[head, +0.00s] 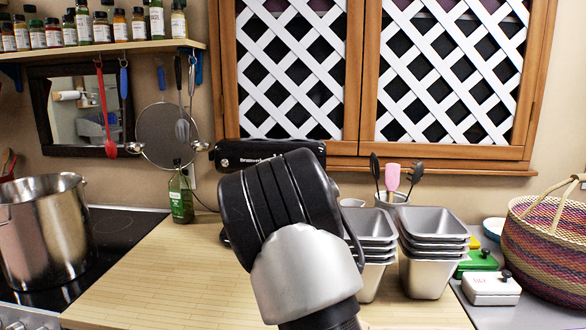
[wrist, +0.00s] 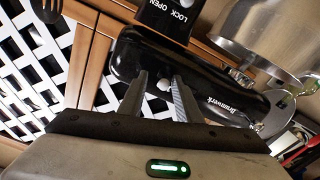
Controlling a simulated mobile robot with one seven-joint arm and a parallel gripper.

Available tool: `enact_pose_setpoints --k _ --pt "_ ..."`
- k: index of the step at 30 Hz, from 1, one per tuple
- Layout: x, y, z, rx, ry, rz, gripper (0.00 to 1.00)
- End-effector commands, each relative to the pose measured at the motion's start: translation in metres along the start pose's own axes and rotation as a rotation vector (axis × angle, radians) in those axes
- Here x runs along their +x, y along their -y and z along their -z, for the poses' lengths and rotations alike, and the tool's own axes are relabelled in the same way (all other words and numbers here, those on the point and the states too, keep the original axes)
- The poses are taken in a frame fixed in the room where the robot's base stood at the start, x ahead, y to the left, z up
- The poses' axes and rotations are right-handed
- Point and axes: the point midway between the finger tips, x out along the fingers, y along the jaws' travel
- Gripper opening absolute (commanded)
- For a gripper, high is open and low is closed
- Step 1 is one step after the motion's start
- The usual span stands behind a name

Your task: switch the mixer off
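The mixer (head: 265,152) is black with a lettered side. In the head view only its upper part shows clearly above my arm, which hides most of its body and base. In the wrist view the mixer (wrist: 220,95) lies across the middle, just beyond my gripper (wrist: 160,78). The two fingers are apart and point at the mixer's black housing. A small pale part shows between and behind the fingers, but I cannot tell whether it is a switch. A black panel marked LOCK and OPEN (wrist: 168,18) is above the fingers. I cannot tell whether the fingers touch the mixer.
Stacked metal loaf pans (head: 428,250) stand right of my arm, with a utensil cup (head: 392,199) behind. A green bottle (head: 181,198) stands left of the mixer. A large steel pot (head: 45,235) sits on the stove. The wooden counter (head: 150,270) is clear at front left.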

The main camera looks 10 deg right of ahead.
Motion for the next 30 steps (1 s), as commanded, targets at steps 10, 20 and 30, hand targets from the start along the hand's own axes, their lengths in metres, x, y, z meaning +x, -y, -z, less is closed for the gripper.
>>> enact_pose_setpoints --k 10,20,30 --pt "-0.019 0.002 0.002 0.003 -0.002 0.003 0.31" --pt "-0.097 0.002 0.002 0.004 -0.001 0.004 0.31" --pt "-0.162 0.001 0.001 0.002 0.0 0.003 0.31"
